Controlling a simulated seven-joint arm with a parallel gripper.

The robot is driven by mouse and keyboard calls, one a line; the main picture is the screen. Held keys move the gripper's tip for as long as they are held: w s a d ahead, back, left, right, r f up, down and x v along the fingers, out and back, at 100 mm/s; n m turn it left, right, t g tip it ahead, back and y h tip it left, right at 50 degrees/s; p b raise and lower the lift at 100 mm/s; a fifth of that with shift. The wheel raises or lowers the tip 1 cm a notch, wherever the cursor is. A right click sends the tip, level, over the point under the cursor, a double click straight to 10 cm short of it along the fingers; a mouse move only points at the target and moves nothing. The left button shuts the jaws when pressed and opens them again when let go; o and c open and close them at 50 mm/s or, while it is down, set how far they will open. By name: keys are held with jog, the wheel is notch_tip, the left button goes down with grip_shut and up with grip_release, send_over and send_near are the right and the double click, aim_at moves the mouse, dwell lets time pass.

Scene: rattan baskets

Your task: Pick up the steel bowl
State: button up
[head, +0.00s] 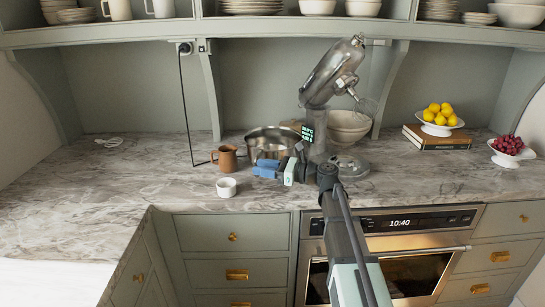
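The steel bowl (259,146) is a shiny, wide metal vessel on the marble counter, left of the stand mixer. Its right and lower front are partly hidden by the end of my arm and by blue pieces in front of it. My gripper (286,167) is at the bowl's front right, low over the counter. Blue blocky pieces at this end look like part of my gripper, but I cannot be sure. The fingertips are too small and overlapped to show whether they are open or shut, or whether they touch the bowl.
A brown mug (227,158) and a small white cup (226,187) stand left of the bowl. The steel stand mixer (331,75) rises close on the right, with a cream bowl (348,127) behind it. The counter (110,190) is mostly clear at left.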

jog(key=d+f+m+t, duration=0.2)
jog(key=d+f, duration=0.1)
jog(key=d, duration=0.7)
jog(key=shift+h, duration=0.4)
jog(key=shift+w+x, duration=0.1)
jog(key=shift+x, duration=3.45)
jog(key=shift+w+x, duration=0.15)
jog(key=shift+x, duration=3.4)
jog(key=shift+d, duration=0.1)
grip_shut()
